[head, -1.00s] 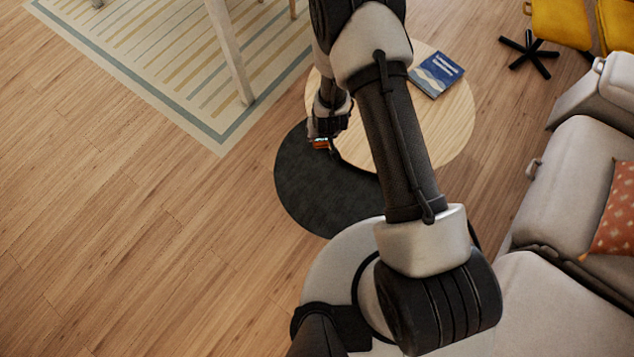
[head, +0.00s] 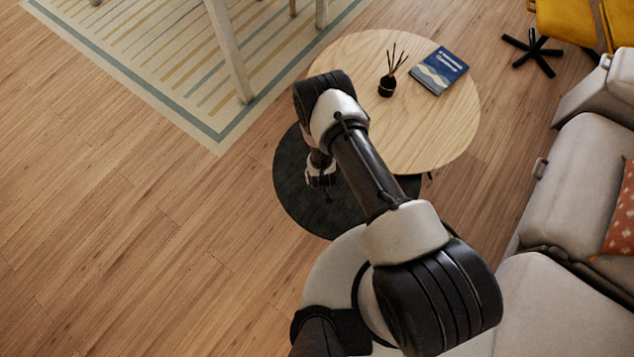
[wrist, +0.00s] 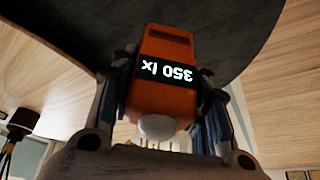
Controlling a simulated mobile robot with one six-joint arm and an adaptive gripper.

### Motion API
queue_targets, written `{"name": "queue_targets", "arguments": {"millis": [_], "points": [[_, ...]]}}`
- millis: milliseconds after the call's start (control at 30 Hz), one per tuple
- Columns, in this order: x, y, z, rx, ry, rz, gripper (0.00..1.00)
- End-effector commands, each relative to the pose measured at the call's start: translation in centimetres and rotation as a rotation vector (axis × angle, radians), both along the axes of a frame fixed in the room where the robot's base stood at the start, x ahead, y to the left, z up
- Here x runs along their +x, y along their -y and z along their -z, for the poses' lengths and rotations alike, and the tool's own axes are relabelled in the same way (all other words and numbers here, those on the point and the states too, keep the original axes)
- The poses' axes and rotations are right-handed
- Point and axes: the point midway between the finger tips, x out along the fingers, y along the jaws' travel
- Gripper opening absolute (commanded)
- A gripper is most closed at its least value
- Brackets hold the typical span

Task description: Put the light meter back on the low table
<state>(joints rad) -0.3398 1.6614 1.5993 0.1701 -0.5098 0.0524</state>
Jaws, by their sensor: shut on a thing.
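In the head view my gripper (head: 322,186) is over the dark round surface (head: 300,205), left of the low table's top. The meter cannot be made out there. The low table (head: 425,130) is round with a pale wood top, its left part hidden by my arm.
A black reed diffuser (head: 387,86) and a blue book (head: 438,71) stand on the table's back half; its front right is bare. A grey sofa (head: 580,190) is at right, a yellow chair (head: 565,22) at back right. A striped rug (head: 180,60) and white leg (head: 230,55) are back left.

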Motion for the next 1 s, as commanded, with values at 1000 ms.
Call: {"name": "queue_targets", "arguments": {"millis": [1000], "points": [[0.0, 0.0, 6.0, 0.0, -0.001, 0.0, 0.49]]}}
